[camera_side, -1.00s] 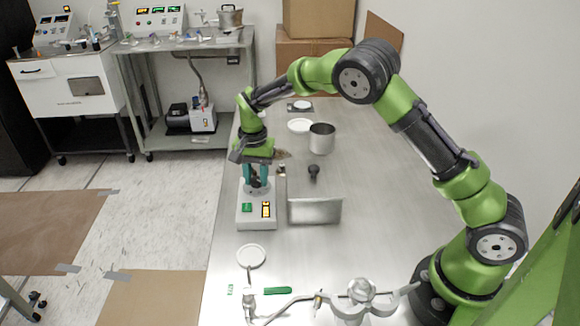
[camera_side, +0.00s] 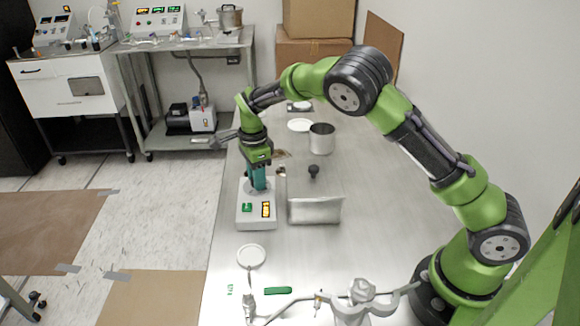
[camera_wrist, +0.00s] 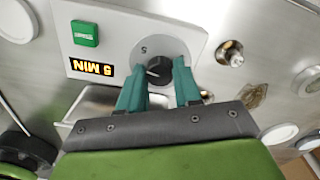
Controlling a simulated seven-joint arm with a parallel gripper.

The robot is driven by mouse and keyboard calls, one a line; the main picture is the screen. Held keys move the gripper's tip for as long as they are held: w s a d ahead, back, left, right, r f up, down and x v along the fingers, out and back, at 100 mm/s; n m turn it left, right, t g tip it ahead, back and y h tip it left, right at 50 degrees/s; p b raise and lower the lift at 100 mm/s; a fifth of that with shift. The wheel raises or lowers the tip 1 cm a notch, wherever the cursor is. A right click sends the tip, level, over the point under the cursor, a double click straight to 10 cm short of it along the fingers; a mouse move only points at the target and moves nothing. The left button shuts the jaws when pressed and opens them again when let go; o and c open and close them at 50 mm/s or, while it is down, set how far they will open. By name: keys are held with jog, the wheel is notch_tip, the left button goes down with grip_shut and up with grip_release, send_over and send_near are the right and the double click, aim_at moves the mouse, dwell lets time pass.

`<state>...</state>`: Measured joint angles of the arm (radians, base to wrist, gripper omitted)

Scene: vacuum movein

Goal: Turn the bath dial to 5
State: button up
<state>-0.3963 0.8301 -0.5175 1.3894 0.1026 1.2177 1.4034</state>
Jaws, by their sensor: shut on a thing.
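The bath unit (camera_side: 257,214) is a pale box with a green button and a lit display, standing on the steel table in the side view.
A small black knob-like piece (camera_side: 313,171) and a steel pot (camera_side: 321,138) stand further back. A white round dish (camera_side: 251,256) and a green bar (camera_side: 278,291) lie in front. The table's left edge is close.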

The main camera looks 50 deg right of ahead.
jog(key=m, duration=0.4)
jog(key=shift+m, duration=0.4)
dwell(0.4)
jog(key=o, duration=1)
jog(key=shift+o, duration=0.2)
notch_tip(320, 180, up, 17)
